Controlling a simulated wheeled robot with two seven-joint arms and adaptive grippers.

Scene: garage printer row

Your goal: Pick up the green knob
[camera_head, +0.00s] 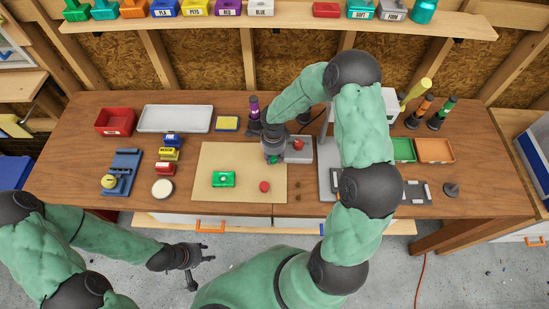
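A small green round thing, likely the green knob (273,160), shows at the lower end of my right gripper (272,152), at the upper right of the tan mat (208,152). The gripper points down and hides most of it. I cannot tell whether the fingers are closed on it or only around it. A red knob (264,186) lies on the mat below. Another red knob (299,145) is on a grey block (300,157) just right of the gripper. My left gripper (204,267) is open and empty, in front of the bench above the floor.
A green box (223,185) sits on the mat. Left are a red bin (115,122), grey tray (175,118) and blue fixture (122,172). My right arm hides part of the bench's right side.

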